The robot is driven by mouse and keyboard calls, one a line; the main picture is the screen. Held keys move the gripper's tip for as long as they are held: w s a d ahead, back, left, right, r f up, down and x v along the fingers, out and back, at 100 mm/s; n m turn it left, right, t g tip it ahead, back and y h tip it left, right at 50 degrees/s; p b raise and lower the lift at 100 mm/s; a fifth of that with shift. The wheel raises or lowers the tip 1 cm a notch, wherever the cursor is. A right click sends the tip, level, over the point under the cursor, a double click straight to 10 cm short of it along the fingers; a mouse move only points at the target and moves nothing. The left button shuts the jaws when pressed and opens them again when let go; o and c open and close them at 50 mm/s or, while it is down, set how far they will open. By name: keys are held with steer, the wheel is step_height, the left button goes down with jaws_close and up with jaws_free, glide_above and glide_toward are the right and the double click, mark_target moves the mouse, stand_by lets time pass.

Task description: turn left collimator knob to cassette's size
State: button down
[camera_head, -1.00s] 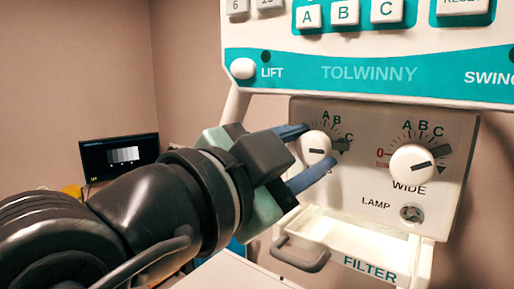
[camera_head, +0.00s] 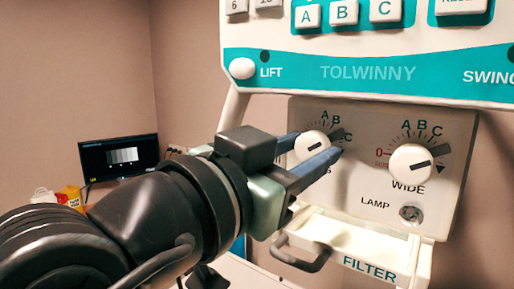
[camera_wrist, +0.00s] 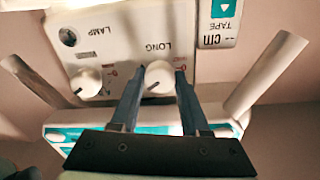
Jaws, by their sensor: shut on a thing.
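The left collimator knob (camera_head: 311,146) is a round white dial with letters A, B, C above it. In the wrist view the knob (camera_wrist: 159,76) sits beside the word LONG, with a dark pointer line on its face. My gripper (camera_head: 318,147) has its two blue fingers on opposite sides of this knob, shut on it; the wrist view shows the fingers (camera_wrist: 157,80) flanking it too. The lower finger hides part of the dial and its label in the head view, so the exact setting is unclear. No cassette is identifiable.
The right knob (camera_head: 411,164), marked WIDE, and the lamp switch (camera_head: 410,213) are to the right. A filter tray with a grey handle (camera_head: 300,257) juts out below. The TOLWINNY control panel (camera_head: 370,74) overhangs above. A monitor (camera_head: 119,156) stands behind at left.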

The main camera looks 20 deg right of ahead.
steer(key=n+p, duration=0.1)
steer(key=n, duration=0.3)
steer(key=shift+n, duration=0.4)
steer(key=n+p, duration=0.2)
steer(key=n, duration=0.3)
steer(key=shift+t, duration=0.3)
steer(key=shift+n, duration=0.4)
steer(key=shift+c, duration=1.9)
jaws_free()
steer(key=b+v, duration=0.4)
steer(key=v, duration=0.9)
steer(key=shift+b, duration=0.4)
steer(key=shift+d, duration=0.1)
